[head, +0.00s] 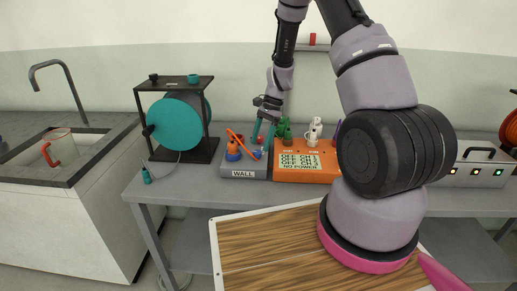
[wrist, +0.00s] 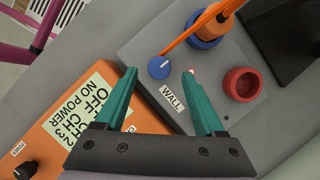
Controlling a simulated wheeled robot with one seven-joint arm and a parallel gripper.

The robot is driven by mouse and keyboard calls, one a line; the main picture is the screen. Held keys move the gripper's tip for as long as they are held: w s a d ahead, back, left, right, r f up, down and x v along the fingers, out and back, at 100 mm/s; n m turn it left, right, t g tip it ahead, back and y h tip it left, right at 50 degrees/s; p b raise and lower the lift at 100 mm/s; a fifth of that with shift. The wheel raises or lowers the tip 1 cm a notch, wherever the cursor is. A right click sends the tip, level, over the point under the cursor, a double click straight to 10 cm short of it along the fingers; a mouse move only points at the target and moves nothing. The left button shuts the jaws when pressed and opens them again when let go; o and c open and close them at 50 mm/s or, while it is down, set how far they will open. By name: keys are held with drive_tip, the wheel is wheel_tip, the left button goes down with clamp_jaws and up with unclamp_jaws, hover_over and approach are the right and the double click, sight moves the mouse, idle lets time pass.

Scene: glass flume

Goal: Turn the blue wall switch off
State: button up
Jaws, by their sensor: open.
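The blue wall switch (wrist: 159,67) is a small round blue cap with a pale mark on top. It sits on the grey box labelled WALL (wrist: 172,98), also visible in the head view (head: 243,173). My gripper (wrist: 160,73) is open and empty, its teal fingers pointing at the box. In the wrist view the switch lies between the two fingertips; I see no contact. In the head view my gripper (head: 263,144) is over the right part of the box. A small pinkish tip (wrist: 191,71) shows beside the right finger, which partly hides it.
An orange plug (wrist: 213,21) stands in a blue socket, its orange bar reaching close to the switch. A red socket (wrist: 241,84) is at the right. An orange instrument (head: 305,173) reading NO POWER adjoins the box. A teal reel (head: 175,124) stands left.

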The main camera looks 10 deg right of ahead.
sight(257, 151)
drive_tip(key=shift+x, duration=1.6)
drive_tip(key=shift+c, duration=0.3)
drive_tip(key=shift+r, duration=0.1)
clamp_jaws()
